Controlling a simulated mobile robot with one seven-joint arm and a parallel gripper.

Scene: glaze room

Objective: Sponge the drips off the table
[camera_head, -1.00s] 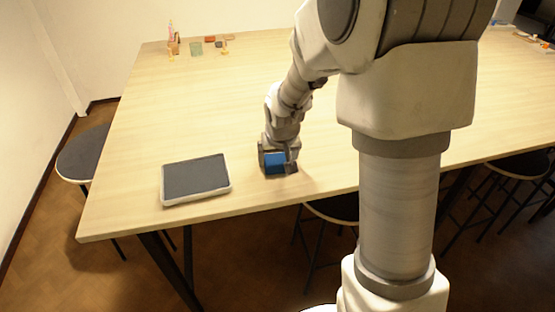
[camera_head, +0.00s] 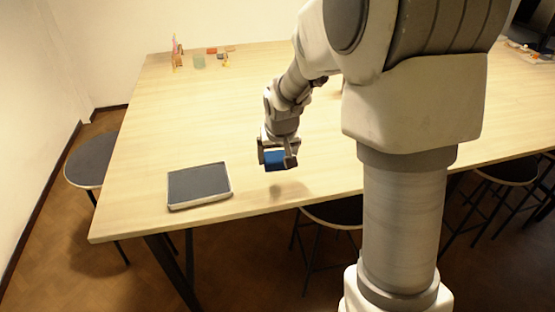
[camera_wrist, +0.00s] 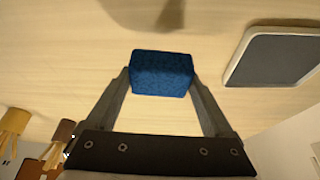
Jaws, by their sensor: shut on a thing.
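A blue sponge (camera_wrist: 160,73) is held between the two fingers of my gripper (camera_wrist: 162,82) in the wrist view. In the head view my gripper (camera_head: 278,158) holds the blue sponge (camera_head: 274,160) a little above the table (camera_head: 330,130), with a shadow on the wood below it. The pale wooden table top also shows under the sponge in the wrist view (camera_wrist: 60,60). I cannot make out any drips on the table in either view.
A dark grey tray with a pale rim (camera_head: 199,203) lies left of my gripper near the front edge. Several small items, including a greenish jar (camera_head: 199,62), stand at the far left. Stools (camera_head: 90,160) stand around the table. The middle left of the top is clear.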

